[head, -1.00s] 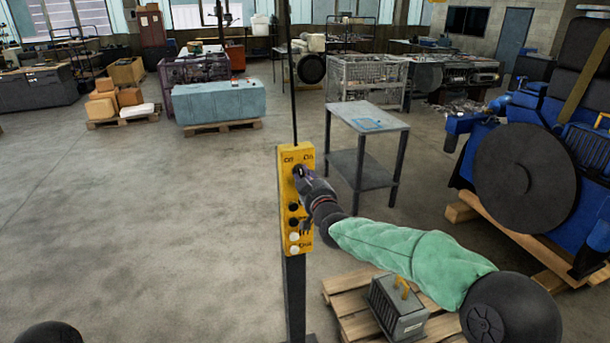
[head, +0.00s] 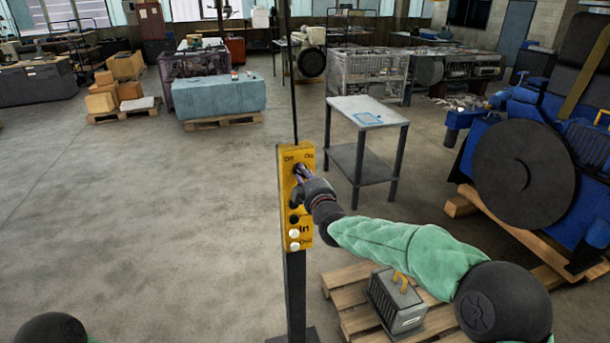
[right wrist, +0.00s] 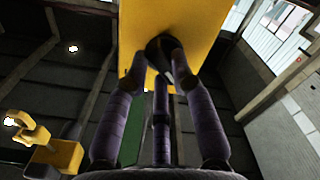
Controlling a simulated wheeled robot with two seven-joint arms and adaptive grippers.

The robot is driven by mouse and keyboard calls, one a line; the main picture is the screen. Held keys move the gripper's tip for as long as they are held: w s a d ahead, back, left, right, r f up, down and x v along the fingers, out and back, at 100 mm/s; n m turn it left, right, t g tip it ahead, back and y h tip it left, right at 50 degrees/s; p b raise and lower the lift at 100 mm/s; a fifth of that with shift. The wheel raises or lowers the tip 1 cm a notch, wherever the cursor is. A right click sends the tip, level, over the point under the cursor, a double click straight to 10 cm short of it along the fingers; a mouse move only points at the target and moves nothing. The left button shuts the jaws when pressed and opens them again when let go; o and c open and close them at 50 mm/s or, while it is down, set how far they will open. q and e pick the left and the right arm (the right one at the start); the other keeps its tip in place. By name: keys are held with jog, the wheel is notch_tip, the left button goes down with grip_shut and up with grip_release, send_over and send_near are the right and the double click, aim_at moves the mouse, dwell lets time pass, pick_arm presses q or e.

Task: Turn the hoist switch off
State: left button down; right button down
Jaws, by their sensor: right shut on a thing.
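The hoist's yellow control box (head: 296,215) stands upright on a dark post in the middle of the head view. It has "Off" and "On" lettering at the top and black and white buttons below. My right gripper (head: 299,172) is at the upper part of the box, under the lettering. In the right wrist view, its purple fingers (right wrist: 165,72) are shut on a dark round switch knob (right wrist: 158,48) on the yellow face. The fingers hide much of the knob, so its pointing direction cannot be told. My left gripper is not in view.
A grey side table (head: 368,112) stands behind the box to the right. A blue engine (head: 590,200) is at the far right. A wooden pallet (head: 345,300) with a grey finned block (head: 398,300) lies under my right arm. The floor at left is clear.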

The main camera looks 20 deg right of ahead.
dwell(0.3)
jog(key=c, duration=1)
grip_release()
jog(key=shift+c, duration=0.2)
jog(key=s, duration=1.2)
jog(key=shift+d, duration=0.2)
jog(key=shift+f, duration=0.15)
